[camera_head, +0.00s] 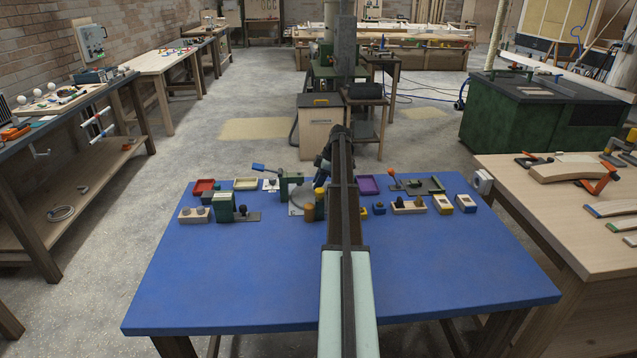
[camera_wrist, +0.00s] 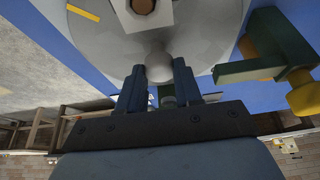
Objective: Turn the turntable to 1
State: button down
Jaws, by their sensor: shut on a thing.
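The turntable (camera_wrist: 215,35) is a grey disc, seen close in the wrist view. It has a yellow stripe (camera_wrist: 83,13) near its rim and a pale square hub with a brown round top (camera_wrist: 143,6). A rounded grey knob (camera_wrist: 160,64) stands on the disc, between the fingertips of my gripper (camera_wrist: 158,76). My gripper is shut on this knob. In the head view, a small part of the turntable (camera_head: 295,210) shows left of my arm, which hides much of it, and my gripper (camera_head: 320,182) is over its back part. I can read no number.
A green bracket (camera_wrist: 262,55) with a yellow knob (camera_wrist: 305,98) stands close right of the disc in the wrist view. On the blue table (camera_head: 220,285), a green block device (camera_head: 224,207) stands left and a purple tray (camera_head: 368,185) right. The table's front is clear.

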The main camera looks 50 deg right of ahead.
dwell(0.7)
jog(key=c, duration=0.8)
grip_release()
jog(key=shift+o, duration=0.2)
jog(key=v, duration=1.3)
jog(key=shift+d+r, duration=0.25)
jog(key=shift+r, duration=0.1)
